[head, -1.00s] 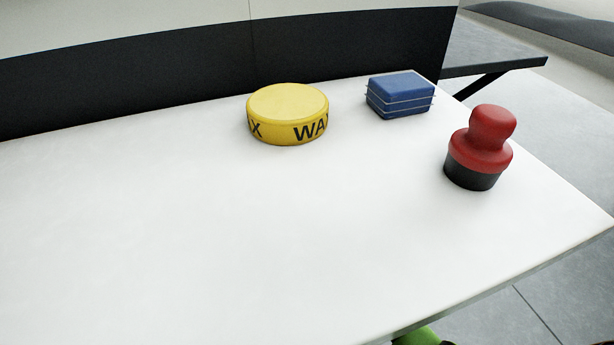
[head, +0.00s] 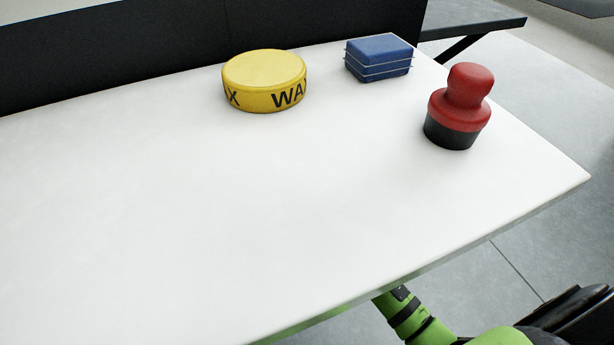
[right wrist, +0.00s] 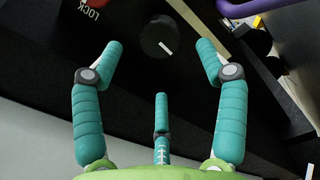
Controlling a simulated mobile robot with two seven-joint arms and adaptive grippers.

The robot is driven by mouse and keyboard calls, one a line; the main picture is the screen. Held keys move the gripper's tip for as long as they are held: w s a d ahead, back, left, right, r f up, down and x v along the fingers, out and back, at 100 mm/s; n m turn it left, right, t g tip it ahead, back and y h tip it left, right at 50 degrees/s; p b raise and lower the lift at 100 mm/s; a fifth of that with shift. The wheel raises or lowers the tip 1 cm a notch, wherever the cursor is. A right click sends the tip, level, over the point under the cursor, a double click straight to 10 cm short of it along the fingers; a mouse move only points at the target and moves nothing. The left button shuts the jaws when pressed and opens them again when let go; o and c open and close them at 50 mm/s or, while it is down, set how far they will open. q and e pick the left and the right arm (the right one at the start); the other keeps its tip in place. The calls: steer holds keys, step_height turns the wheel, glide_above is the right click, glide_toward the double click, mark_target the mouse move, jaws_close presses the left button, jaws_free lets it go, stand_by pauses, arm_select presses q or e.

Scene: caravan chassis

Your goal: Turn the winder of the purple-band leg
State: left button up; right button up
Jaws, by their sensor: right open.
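In the right wrist view my right gripper (right wrist: 160,50) is open and empty, with its teal fingers spread. A dark round knob with a white mark (right wrist: 156,36) lies beyond and between the fingertips; I cannot tell whether it is the winder. A purple curved piece (right wrist: 244,8), perhaps the purple band, shows at the top right, beyond the right finger. A red part (right wrist: 98,3) sits at the top left edge beside the word LOCK. No leg or winder shows in the head view, and my left gripper is out of view.
A white table (head: 250,210) fills much of the head view. On it stand a yellow wax tin (head: 264,80), a blue block (head: 379,58) and a red-and-black knobbed tool (head: 460,108). Grey floor (head: 550,130) lies beyond its right edge.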

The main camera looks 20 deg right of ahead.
steer(key=shift+s+d, duration=0.1)
steer(key=shift+s, duration=2.15)
